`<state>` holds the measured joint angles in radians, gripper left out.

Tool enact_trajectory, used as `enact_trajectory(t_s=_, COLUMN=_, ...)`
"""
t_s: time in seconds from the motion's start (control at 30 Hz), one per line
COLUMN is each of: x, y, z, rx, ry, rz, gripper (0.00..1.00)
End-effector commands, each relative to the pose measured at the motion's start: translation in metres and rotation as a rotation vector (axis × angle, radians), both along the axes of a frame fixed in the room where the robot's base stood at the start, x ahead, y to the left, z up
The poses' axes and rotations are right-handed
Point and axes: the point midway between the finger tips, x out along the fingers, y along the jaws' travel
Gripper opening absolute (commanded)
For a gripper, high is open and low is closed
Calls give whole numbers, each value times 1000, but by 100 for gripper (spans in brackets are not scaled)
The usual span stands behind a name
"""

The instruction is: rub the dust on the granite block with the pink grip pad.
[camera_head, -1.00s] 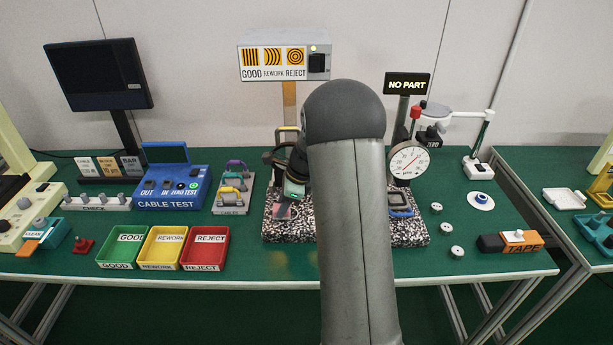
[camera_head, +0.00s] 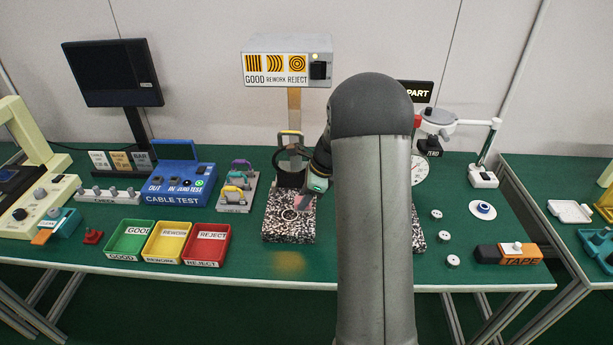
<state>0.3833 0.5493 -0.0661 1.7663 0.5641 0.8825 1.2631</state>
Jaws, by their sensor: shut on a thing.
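The granite block (camera_head: 286,231) is black-and-white speckled and lies on the green bench; my arm hides its middle, and its right end shows past the arm. My gripper (camera_head: 305,196) is low over the block's left part, shut on the pink grip pad (camera_head: 303,203). The pad is at or just above the block's top; I cannot tell whether it touches. A small pale ring-shaped mark (camera_head: 290,214) shows on the top beside the pad. I cannot make out the dust clearly.
A rack with handled pads (camera_head: 237,193) and the red REJECT tray (camera_head: 206,246) are to the left. A dial gauge (camera_head: 419,170) is partly hidden behind my arm. Small white pucks (camera_head: 446,228) lie to the right.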

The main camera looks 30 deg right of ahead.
Motion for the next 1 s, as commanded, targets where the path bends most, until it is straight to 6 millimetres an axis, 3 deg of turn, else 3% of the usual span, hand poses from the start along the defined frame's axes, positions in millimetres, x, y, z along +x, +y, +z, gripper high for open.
enact_trajectory(t_s=0.03, x=0, y=0, z=9, rx=0, ry=0, rz=1, gripper=9)
enact_trajectory(t_s=0.43, x=1, y=2, z=43, rx=-1, ry=-1, rz=3, gripper=9)
enact_trajectory(t_s=1.0, x=1, y=2, z=44, rx=0, ry=0, rz=3, gripper=9)
